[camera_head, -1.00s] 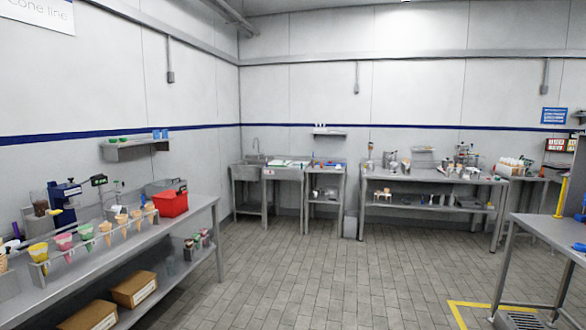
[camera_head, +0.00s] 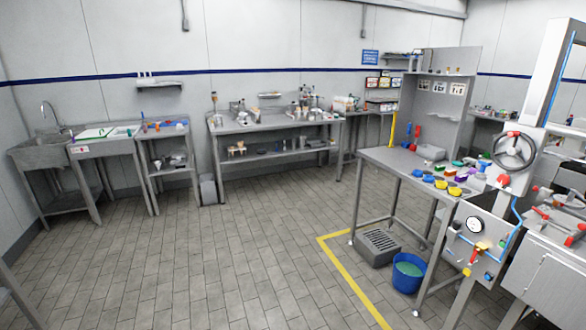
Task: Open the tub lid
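Neither of my grippers shows in the head view. I cannot make out a tub with a lid for certain. Small coloured items, among them yellow cups (camera_head: 447,187), stand on the steel table (camera_head: 385,160) at the right, too small to tell apart. A blue bucket (camera_head: 409,274) with greenish content stands open on the floor under that table.
A machine with a black handwheel (camera_head: 515,151) stands at the right. A grey drain box (camera_head: 378,247) sits on the floor inside yellow floor marking (camera_head: 345,268). A long steel bench (camera_head: 275,123) and a sink (camera_head: 48,150) line the back wall. The middle floor is clear.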

